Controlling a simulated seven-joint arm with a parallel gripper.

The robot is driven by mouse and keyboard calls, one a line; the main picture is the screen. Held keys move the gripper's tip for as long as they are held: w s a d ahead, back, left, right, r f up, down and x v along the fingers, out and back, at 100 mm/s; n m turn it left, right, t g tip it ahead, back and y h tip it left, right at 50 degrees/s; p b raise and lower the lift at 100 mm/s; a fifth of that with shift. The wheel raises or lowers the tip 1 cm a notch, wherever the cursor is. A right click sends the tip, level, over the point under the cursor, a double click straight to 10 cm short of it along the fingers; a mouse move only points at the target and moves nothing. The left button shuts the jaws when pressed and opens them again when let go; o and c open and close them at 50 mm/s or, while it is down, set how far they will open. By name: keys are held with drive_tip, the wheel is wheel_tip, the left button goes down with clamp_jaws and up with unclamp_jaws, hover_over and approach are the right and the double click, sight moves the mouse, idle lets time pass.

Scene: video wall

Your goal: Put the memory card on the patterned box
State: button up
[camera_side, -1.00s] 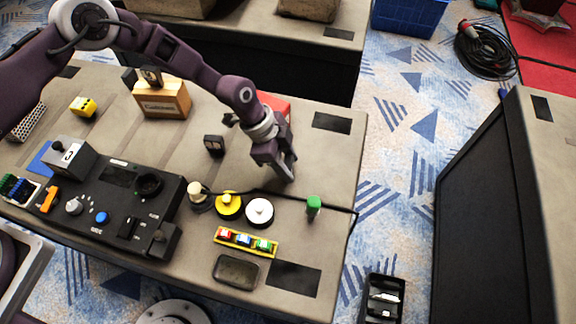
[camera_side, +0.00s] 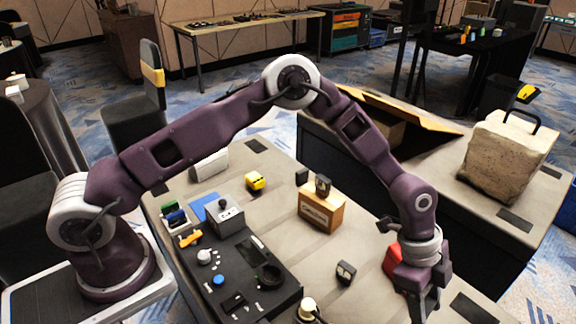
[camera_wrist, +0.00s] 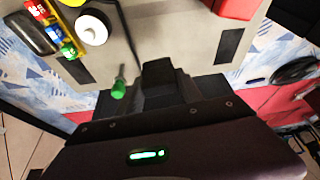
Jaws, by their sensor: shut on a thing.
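My gripper (camera_side: 421,308) points down at the right side of the grey desk, near the red box (camera_side: 392,260). In the wrist view my gripper (camera_wrist: 157,72) is shut, with a small dark piece between its fingers. I cannot make out whether this is the memory card. A pale box (camera_side: 209,165), seemingly the patterned box, lies at the back left of the desk, partly behind my arm. Its pattern is too small to read now. It is far from my gripper.
A wooden box (camera_side: 321,210) with a black piece on top stands mid-desk. A small black block (camera_side: 345,272), a yellow block (camera_side: 255,181) and a black control panel (camera_side: 248,283) are nearby. The wrist view shows a green knob (camera_wrist: 119,89) beside my gripper. Bare desk lies between the boxes.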

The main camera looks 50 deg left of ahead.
sight(427, 305)
wheel_tip(427, 305, up, 12)
drive_tip(key=r, duration=0.1)
drive_tip(key=w+a+f+n+t+y, duration=0.1)
drive_tip(key=w+a+n, duration=0.4)
drive_tip(key=a, duration=0.5)
drive_tip(key=w+a+f+n+t, duration=0.1)
drive_tip(key=w+a+f+n, duration=0.1)
drive_tip(key=w+a, duration=0.65)
drive_tip(key=w+a+n+t+y, duration=0.2)
drive_tip(key=a+n, duration=0.5)
drive_tip(key=a, duration=1.9)
drive_tip(key=s+a+n+y, duration=0.1)
drive_tip(key=s+a+n, duration=0.2)
drive_tip(key=a, duration=0.8)
drive_tip(key=s+a+n+y, duration=0.2)
drive_tip(key=s+a+n, duration=0.15)
drive_tip(key=a, duration=0.75)
drive_tip(key=s+a+r+n+g+y, duration=0.1)
drive_tip(key=s+a+n, duration=0.2)
drive_tip(key=s+a, duration=0.45)
drive_tip(key=s+a+r+n+y, duration=0.15)
drive_tip(key=s+a, duration=0.35)
drive_tip(key=a, duration=0.5)
drive_tip(key=shift+n+h, duration=0.4)
drive_tip(key=shift+h, duration=0.05)
drive_tip(key=f, duration=1.5)
drive_tip(key=shift+s+f, duration=0.2)
drive_tip(key=shift+s, duration=0.05)
drive_tip(key=shift+f, duration=0.15)
